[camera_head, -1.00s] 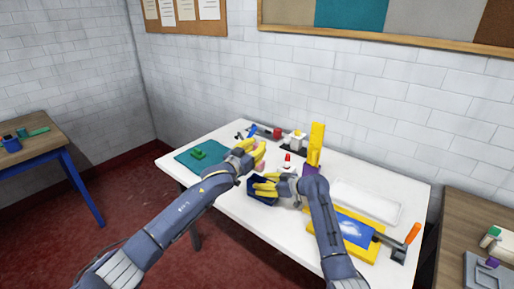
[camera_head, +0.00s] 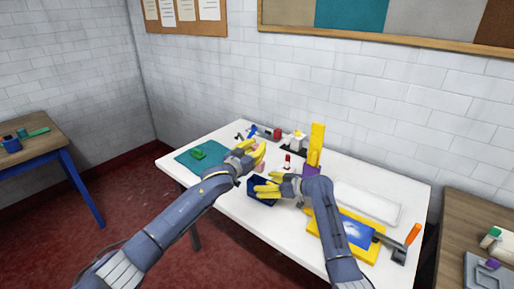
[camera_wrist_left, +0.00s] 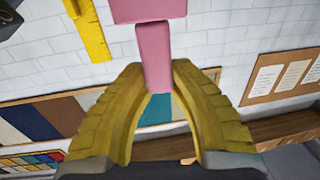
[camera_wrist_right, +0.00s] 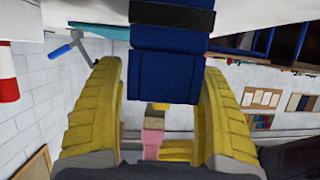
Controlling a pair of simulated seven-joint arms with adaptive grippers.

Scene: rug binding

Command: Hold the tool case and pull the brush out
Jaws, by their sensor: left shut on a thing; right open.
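The tool case looks like the navy blue case (camera_head: 256,199) near the table's front edge, with a black band in the right wrist view (camera_wrist_right: 165,65). My right gripper (camera_head: 268,187) is open, with its fingers on either side of the case; contact is unclear. My left gripper (camera_head: 257,153) is shut on a pink piece (camera_wrist_left: 154,55), which appears to be the brush. The right wrist view shows the pink piece (camera_wrist_right: 152,138) beyond the case, with a brown and yellow end toward the case. A gap seems to separate them.
A teal mat (camera_head: 196,163) with a green item lies at the left. A yellow upright piece (camera_head: 316,145) in a purple holder, a red-and-white bottle (camera_head: 287,161) and small tools stand behind.

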